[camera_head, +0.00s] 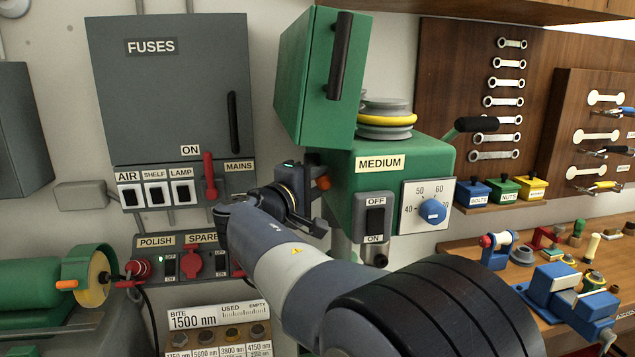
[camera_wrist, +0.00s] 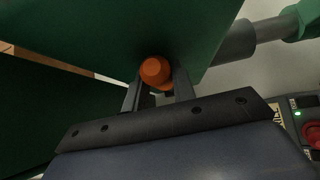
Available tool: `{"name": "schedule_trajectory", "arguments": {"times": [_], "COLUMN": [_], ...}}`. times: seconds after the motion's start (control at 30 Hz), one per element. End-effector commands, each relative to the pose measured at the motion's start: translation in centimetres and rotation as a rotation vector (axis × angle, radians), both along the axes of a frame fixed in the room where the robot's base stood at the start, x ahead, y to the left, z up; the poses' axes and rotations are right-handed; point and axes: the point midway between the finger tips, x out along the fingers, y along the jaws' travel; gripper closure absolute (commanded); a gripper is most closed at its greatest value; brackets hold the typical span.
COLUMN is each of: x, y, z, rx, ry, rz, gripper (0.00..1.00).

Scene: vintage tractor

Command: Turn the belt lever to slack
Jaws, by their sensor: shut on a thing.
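The green drill head (camera_head: 375,165) carries a plate reading MEDIUM. A lever with an orange knob (camera_head: 323,183) sticks out at its left side; I take it for the belt lever. My gripper (camera_head: 312,186) is at that knob. In the wrist view my gripper (camera_wrist: 160,90) has its two dark fingers on either side of the orange knob (camera_wrist: 155,71) and is shut on it. The lever's shaft and pivot are mostly hidden. Above the head, a yellow belt (camera_head: 386,120) lies around grey stepped pulleys (camera_head: 385,104).
The green belt cover (camera_head: 310,75) stands open above the head. A grey fuse cabinet (camera_head: 165,85) with a red mains lever (camera_head: 209,175) is to the left. A black-handled lever (camera_head: 477,125) sticks out right. The workbench (camera_head: 545,320) at right holds a blue vise and small parts.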

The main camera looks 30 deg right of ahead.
Motion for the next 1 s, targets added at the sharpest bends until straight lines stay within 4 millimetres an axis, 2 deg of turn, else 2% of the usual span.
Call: {"name": "schedule_trajectory", "arguments": {"times": [0.37,1.0], "x": [0.0,0.7], "y": [0.0,-0.2], "z": [-1.8,-5.4], "rx": [-0.019,-0.091], "ry": [-0.070,-0.318], "rz": [0.000,-0.001], "gripper": [1.00,1.00]}}
